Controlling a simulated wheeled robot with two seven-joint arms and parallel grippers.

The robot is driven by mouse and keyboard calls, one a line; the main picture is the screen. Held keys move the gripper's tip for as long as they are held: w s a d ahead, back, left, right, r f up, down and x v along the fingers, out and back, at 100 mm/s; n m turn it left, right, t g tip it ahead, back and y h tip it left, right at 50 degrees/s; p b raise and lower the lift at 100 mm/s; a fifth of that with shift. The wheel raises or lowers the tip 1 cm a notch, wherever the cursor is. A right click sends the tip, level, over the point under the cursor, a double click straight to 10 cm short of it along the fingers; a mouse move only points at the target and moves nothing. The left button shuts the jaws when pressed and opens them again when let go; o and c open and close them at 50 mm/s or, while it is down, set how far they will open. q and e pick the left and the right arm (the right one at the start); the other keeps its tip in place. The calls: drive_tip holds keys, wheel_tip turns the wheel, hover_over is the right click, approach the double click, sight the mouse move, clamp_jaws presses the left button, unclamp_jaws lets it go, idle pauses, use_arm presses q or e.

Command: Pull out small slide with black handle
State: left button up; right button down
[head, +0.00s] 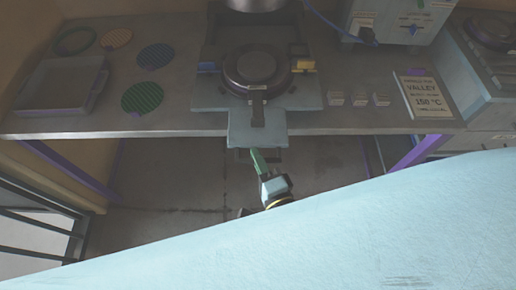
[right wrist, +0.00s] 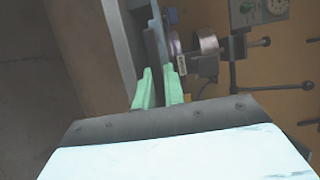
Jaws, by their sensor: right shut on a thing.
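The small slide (head: 258,130) is a pale blue-grey plate that sticks out past the front edge of the bench, below the press. Its black handle (head: 243,155) shows at the slide's front end. My right gripper (head: 256,158) has green fingers and is at the handle, shut on it. In the right wrist view the green fingers of my right gripper (right wrist: 159,92) reach to the slide's end, and the exact grip is partly hidden. A round dark mould (head: 256,68) sits on the press base behind the slide. My left gripper is not in view.
A control box (head: 400,20) stands at the back right.

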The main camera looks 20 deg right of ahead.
drive_tip(key=c, duration=1.5)
unclamp_jaws()
drive_tip(key=s, duration=0.4)
drive_tip(key=s+d, duration=0.1)
drive_tip(key=s, duration=0.8)
drive_tip(key=shift+s+d, duration=0.2)
drive_tip(key=shift+d, duration=0.05)
drive_tip(key=shift+w, duration=0.1)
